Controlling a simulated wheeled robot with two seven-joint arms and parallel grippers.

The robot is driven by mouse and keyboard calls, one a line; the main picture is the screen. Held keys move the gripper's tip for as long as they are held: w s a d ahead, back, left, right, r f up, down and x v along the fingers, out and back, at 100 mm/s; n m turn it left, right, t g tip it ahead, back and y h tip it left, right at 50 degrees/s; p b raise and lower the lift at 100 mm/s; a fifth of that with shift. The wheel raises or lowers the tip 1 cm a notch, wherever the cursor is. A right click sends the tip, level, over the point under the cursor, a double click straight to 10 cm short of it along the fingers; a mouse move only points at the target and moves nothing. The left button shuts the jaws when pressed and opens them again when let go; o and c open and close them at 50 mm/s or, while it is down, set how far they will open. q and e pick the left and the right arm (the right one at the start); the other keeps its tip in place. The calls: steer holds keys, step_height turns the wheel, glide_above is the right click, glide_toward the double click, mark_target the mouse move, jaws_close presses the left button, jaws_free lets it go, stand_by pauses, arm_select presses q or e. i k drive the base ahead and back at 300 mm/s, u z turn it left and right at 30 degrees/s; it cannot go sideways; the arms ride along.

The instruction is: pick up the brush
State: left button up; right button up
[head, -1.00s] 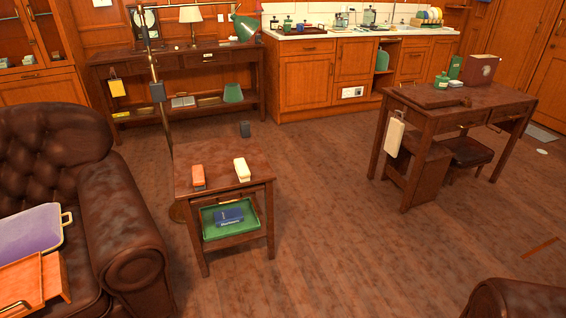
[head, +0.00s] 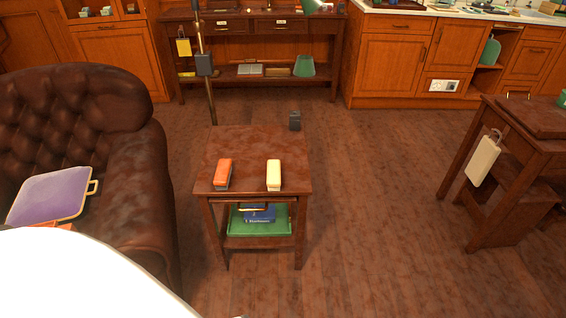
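Two small oblong block-like things lie side by side, apart, on top of a small wooden side table (head: 247,150). One is an orange block (head: 224,172) with a darker underside, at the left. The other is a cream block (head: 273,174) at the right. Either may be the brush; I cannot tell which, as bristles are too small to make out. Neither of my grippers is in view. A large white shape, probably part of my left arm, fills the bottom left corner and hides part of the sofa.
A brown leather sofa (head: 80,100) with a purple tray-like thing (head: 52,195) stands left of the side table. A green tray (head: 240,226) with books sits on its lower shelf. A desk (head: 520,130) stands at the right. The floor (head: 370,200) between table and desk is clear.

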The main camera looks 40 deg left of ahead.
mark_target(274, 166)
steer(key=u, duration=0.7)
steer(key=i, duration=0.85)
steer(key=u, duration=0.9)
